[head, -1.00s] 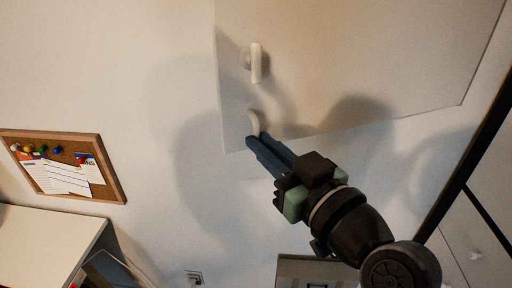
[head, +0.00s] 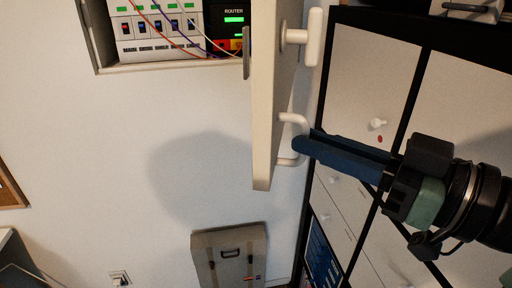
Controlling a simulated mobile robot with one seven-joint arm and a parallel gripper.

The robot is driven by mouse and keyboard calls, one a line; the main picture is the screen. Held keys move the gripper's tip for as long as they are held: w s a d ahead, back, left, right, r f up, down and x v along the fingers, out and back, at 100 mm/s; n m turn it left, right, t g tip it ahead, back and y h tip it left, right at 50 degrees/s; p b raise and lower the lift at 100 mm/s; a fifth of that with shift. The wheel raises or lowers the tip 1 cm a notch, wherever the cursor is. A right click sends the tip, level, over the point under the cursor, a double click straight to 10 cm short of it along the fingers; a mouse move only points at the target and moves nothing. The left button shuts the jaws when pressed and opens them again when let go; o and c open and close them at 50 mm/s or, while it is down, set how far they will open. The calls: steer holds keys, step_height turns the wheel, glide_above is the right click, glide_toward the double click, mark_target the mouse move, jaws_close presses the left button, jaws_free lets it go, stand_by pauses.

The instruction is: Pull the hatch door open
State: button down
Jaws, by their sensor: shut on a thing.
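The hatch door (head: 268,125) is a white panel that stands swung out from the wall, seen almost edge-on in the head view. It has a white knob-like latch (head: 314,37) higher up and a curved white pull handle (head: 291,118) lower down. My gripper (head: 304,142) is to the right of the door, its blue fingers shut on the pull handle. The fingers hide part of the handle. Behind the door, the wall opening shows breaker switches (head: 157,28) with wires and a router (head: 232,20).
A dark-framed cabinet with white drawers (head: 365,100) stands close on the right, behind my gripper. A grey case (head: 229,255) stands below the door. A wall socket (head: 120,279) is at lower left.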

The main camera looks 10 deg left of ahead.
steer(key=d, duration=0.2)
steer(key=w+d, duration=0.1)
steer(key=d, duration=0.2)
steer(key=shift+w+d, duration=0.15)
steer(key=shift+d, duration=0.15)
